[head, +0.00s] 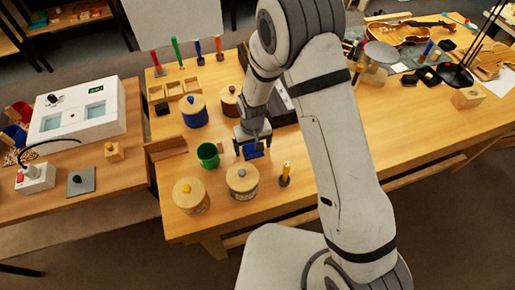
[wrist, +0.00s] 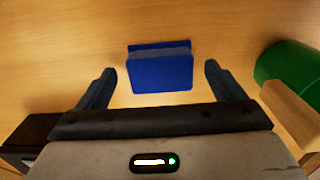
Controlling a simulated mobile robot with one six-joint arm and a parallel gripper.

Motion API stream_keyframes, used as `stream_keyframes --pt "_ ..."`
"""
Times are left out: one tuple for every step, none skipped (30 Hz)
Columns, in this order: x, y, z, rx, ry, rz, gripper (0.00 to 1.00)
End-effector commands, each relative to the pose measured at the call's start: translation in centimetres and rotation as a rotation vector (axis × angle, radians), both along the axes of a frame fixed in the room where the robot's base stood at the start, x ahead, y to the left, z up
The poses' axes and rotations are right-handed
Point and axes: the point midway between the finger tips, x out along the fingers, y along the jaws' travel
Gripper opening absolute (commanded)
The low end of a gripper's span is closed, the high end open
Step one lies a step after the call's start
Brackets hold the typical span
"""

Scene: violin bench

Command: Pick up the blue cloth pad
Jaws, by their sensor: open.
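The blue cloth pad (wrist: 160,70) lies on the wooden bench in the wrist view, a small blue block with a greyish band along its top. My gripper (wrist: 160,82) is open, with one dark finger to each side of the pad and visible gaps between fingers and pad. The pad also shows in the head view (head: 254,152), just below my gripper (head: 252,145), partly hidden by it.
A green cup (head: 208,155) stands close to my gripper; it also shows in the wrist view (wrist: 288,70). Lidded jars (head: 241,180) and an orange-handled tool (head: 285,175) stand in front. A blue jar (head: 193,112) stands behind.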

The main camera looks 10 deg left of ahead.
Motion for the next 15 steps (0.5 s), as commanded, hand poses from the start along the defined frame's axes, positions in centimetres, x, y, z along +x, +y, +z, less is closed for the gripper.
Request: stream_keyframes --pt "0.0 -0.01 -0.34 0.0 0.0 0.0 0.89" --pt "-0.01 -0.01 -0.51 0.0 0.0 0.0 0.89" --pt "-0.01 -0.01 -0.69 0.0 0.0 0.0 0.89" --pt "-0.01 -0.01 -0.78 0.0 0.0 0.0 0.89" --pt "-0.01 -0.01 -0.83 0.0 0.0 0.0 0.89" --pt "-0.02 0.0 -0.86 0.001 -0.001 0.0 0.89" --pt "-0.01 0.01 -0.86 0.001 -0.001 0.0 0.89" --pt "-0.01 0.01 -0.85 0.001 -0.001 0.0 0.89" --pt "0.0 0.02 -0.85 0.001 -0.001 0.0 0.89" --pt "-0.01 0.02 -0.84 0.001 -0.001 0.0 0.89" --pt "-0.01 0.03 -0.84 0.001 -0.001 0.001 0.88" --pt "-0.01 0.03 -0.83 0.001 -0.001 0.001 0.85" --pt "-0.02 0.02 -0.83 0.001 -0.001 0.001 0.83" --pt "-0.02 0.02 -0.83 0.001 -0.001 0.001 0.8" --pt "-0.02 0.03 -0.83 0.001 -0.001 0.001 0.77"
